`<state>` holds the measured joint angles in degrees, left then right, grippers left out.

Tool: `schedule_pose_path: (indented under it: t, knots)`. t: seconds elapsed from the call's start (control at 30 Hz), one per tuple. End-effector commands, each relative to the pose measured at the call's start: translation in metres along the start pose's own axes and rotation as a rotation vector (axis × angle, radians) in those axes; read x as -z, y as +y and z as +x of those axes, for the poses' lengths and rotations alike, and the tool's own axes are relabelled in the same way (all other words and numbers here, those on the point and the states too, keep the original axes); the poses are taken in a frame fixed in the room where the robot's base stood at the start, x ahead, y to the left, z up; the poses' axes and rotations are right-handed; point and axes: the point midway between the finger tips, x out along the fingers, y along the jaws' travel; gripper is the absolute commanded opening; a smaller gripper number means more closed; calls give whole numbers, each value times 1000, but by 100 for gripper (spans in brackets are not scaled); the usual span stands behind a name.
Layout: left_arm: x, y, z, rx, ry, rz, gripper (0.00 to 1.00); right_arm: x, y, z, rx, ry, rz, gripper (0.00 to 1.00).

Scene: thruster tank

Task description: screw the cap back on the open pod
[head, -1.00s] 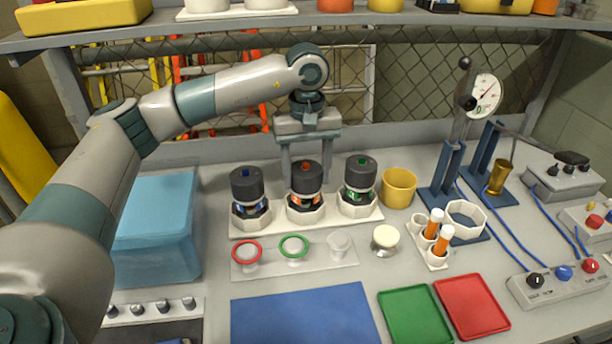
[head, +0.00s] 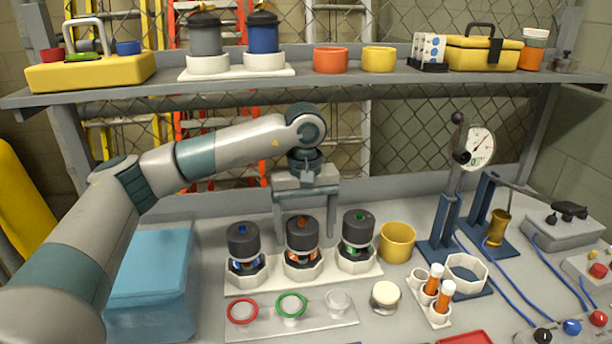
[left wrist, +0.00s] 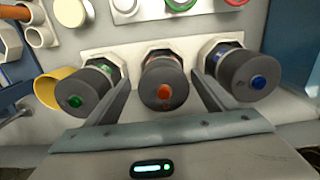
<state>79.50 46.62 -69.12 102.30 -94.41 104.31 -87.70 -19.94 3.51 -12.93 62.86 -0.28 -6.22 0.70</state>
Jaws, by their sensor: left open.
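Three dark cylindrical pods stand in a row in a white base (head: 345,273): the blue-button pod (head: 243,240), the orange-button pod (head: 302,235) and the green-button pod (head: 357,228). They also show in the left wrist view as blue (left wrist: 250,80), orange (left wrist: 163,85) and green (left wrist: 85,92). Each has a dark top; I cannot tell which is open. A cream round cap-like piece (head: 385,295) sits apart on the table. My left gripper (head: 305,204) is open and empty behind the row, fingers pointing down, one to each side of the orange-button pod in the left wrist view. My right gripper is out of view.
In front of the pods a plate (head: 265,325) holds a red-ringed, a green-ringed and a pale round piece. A yellow cup (head: 397,242), a tube rack (head: 438,318) and a gauge press (head: 450,205) stand right. A blue box (head: 150,280) stands left. A loaded shelf (head: 350,85) runs overhead.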

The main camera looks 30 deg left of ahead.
Motion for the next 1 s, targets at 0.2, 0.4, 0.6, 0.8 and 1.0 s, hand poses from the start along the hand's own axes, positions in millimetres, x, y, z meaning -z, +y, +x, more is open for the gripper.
schedule_pose_path:
  t: [0.2,0.4,0.6,0.8,1.0]
  knots:
    - [0,0,0,1,0,0,77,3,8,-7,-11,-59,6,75]
    - [0,1,-32,-2,3,1,77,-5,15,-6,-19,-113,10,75]
    - [0,2,-74,-4,2,1,77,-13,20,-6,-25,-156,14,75]
    - [1,2,-117,-5,4,1,77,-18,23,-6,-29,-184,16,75]
    - [0,2,-148,-3,4,1,77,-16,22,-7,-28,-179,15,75]
